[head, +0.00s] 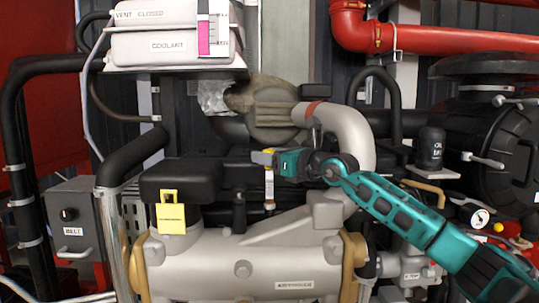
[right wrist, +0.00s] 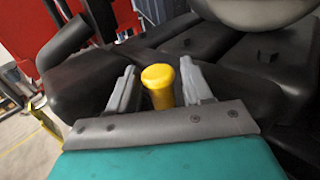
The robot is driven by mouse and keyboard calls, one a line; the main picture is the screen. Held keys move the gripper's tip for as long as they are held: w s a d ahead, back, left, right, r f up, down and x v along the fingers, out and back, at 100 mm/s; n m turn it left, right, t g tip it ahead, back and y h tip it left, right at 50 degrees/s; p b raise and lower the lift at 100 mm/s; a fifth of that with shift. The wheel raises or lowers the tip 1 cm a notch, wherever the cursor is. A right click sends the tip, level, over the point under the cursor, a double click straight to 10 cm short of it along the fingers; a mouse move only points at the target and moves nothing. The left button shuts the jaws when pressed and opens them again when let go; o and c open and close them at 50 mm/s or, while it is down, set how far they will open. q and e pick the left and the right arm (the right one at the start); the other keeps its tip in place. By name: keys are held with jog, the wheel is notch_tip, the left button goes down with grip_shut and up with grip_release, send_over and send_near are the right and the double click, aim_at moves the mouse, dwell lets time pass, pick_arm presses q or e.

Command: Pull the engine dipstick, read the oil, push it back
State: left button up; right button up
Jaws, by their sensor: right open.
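The dipstick's yellow handle (right wrist: 158,86) stands between the two grey fingers of my right gripper (right wrist: 157,92) in the right wrist view, with a small gap on each side. The gripper is open around the handle. A light tube with a tag (head: 269,186) runs down below it to the engine. The oil end of the dipstick is hidden. My left gripper is not in view.
A silver exhaust pipe (head: 350,135) curves close behind my right gripper. A black box-shaped engine cover (head: 180,180) lies to the left, with a yellow tag (head: 171,214) hanging in front. A white coolant tank (head: 165,45) is above. Black hoses stand at the left.

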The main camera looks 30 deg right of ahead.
aim_at(271, 174)
grip_shut()
dwell(0.4)
notch_tip(271, 174, down, 5)
jog(key=b, duration=0.3)
jog(key=shift+r, duration=0.3)
grip_release()
jog(key=shift+s, duration=0.1)
